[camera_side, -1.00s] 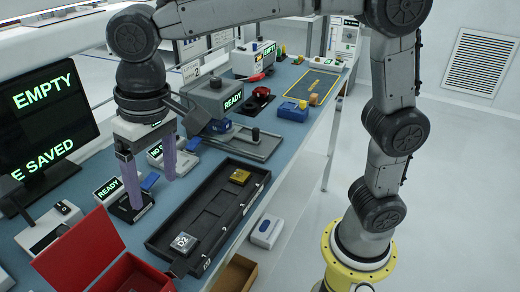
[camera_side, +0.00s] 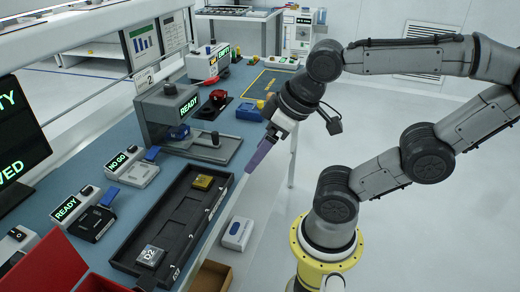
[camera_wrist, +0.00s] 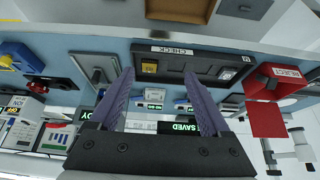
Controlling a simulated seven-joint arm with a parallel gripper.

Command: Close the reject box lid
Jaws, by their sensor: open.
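The red reject box (camera_side: 98,284) is at the lower left of the side view, mostly cut off by the picture edge. Its red lid (camera_side: 45,266) stands open, tilted up on the box's far side. In the wrist view the box (camera_wrist: 262,86), labelled REJECT, is at the right, with its open lid (camera_wrist: 267,120) beside it. My gripper (camera_side: 258,158) is open and empty, with purple fingers, in the air near the bench's front edge, well apart from the box. The fingers (camera_wrist: 158,74) frame the wrist view's middle.
A black tray (camera_side: 151,227) holds a gold block (camera_side: 203,182) and a D2 block (camera_side: 151,256). Testers with READY (camera_side: 66,208) and NO GO (camera_side: 117,162) displays line the bench. A white case (camera_side: 237,233) and an open brown box (camera_side: 212,277) are at the front.

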